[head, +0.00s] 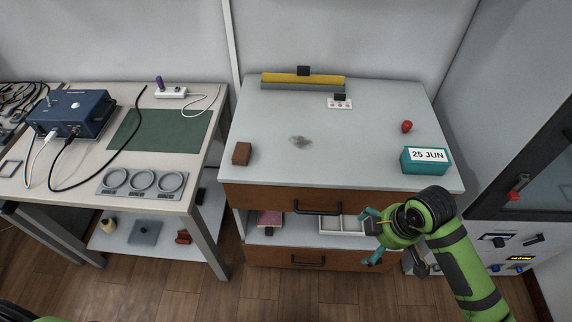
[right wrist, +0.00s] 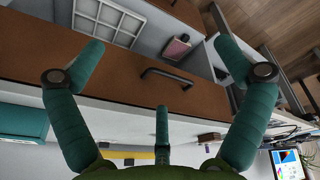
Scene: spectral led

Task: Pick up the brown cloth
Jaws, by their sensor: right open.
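The brown cloth (head: 242,153) looks like a small folded block. It lies on the grey cabinet top (head: 330,165), near its left front corner; a small brown shape that may be it shows in the right wrist view (right wrist: 210,137). My right gripper (head: 371,238) is open and empty in front of the cabinet's right half, below the top's front edge and well to the right of the cloth. Its spread teal fingers also show in the right wrist view (right wrist: 160,70), before the brown drawer front. My left gripper is not in view.
A teal date box (head: 426,161) and a red object (head: 406,127) stand on the cabinet's right. A yellow-and-grey bar (head: 303,81) lies at the back. The top drawer's handle (head: 318,209) juts forward. A workbench (head: 88,155) stands left.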

